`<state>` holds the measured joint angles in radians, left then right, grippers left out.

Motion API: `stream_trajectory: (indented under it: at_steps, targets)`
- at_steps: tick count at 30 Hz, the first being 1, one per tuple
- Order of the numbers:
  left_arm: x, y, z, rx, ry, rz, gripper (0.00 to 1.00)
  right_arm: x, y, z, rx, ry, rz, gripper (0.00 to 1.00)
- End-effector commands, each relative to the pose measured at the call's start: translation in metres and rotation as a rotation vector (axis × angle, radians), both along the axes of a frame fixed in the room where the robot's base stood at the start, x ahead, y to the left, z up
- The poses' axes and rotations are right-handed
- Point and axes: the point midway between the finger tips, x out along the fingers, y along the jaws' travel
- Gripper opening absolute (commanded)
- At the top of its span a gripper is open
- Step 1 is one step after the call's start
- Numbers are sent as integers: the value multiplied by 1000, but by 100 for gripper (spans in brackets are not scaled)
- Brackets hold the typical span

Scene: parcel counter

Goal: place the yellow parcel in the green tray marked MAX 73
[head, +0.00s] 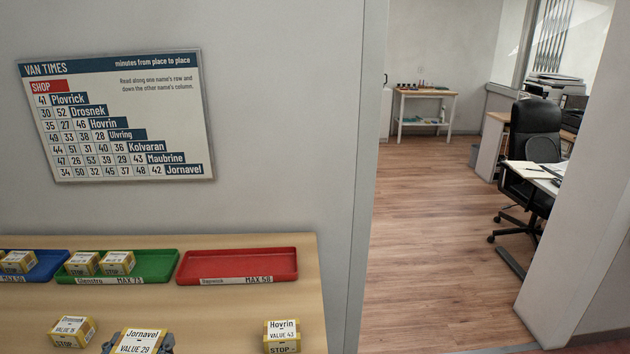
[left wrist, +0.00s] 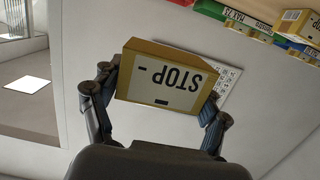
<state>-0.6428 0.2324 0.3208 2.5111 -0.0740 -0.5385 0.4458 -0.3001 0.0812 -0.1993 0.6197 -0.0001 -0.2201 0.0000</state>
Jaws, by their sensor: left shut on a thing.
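My left gripper (head: 138,346) is shut on a yellow parcel (head: 140,337) labelled Jornavel, VALUE 29, at the bottom of the head view. In the left wrist view the held parcel (left wrist: 165,82) sits between the two fingers, its STOP face towards the camera. The green tray (head: 158,264) marked MAX 73 lies behind it on the counter, with two yellow parcels (head: 117,262) in its left and middle part. The tray's right part is bare. My right gripper is not in view.
A blue tray (head: 54,271) with a parcel (head: 18,261) is left of the green one; an empty red tray (head: 240,265) marked MAX 58 is right. Parcels Drosnek (head: 72,331) and Hovrin (head: 282,336) stand on the wooden counter (head: 220,310). A van times board (head: 118,115) hangs above.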

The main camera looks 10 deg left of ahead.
Motion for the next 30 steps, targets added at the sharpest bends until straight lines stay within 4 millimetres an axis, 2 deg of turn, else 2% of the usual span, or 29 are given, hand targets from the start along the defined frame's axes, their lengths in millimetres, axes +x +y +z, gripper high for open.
stream_trajectory:
  at_steps: [2, 5, 9, 12, 16, 20, 24, 26, 29, 30]
  targets:
    - [-1, -13, -8, -3, 8, -18, 39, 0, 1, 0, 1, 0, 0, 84]
    - [-5, -44, -22, -6, 22, -62, 39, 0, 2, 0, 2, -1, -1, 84]
    - [-12, -99, -36, -6, 26, -138, 39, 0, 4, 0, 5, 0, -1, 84]
    - [-16, -134, -38, -6, 18, -182, 39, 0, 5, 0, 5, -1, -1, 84]
    - [-20, -162, -36, -4, 4, -218, 39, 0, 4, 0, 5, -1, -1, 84]
    - [-21, -173, -34, 0, -3, -232, 39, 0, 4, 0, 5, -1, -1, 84]
    - [-21, -171, -34, 2, -2, -230, 39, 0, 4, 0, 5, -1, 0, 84]
    - [-20, -163, -35, 3, 2, -221, 39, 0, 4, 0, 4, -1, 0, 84]
    - [-15, -136, -36, 10, 12, -189, 39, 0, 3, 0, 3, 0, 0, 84]
    - [-13, -121, -36, 13, 17, -170, 39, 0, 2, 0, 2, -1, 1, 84]
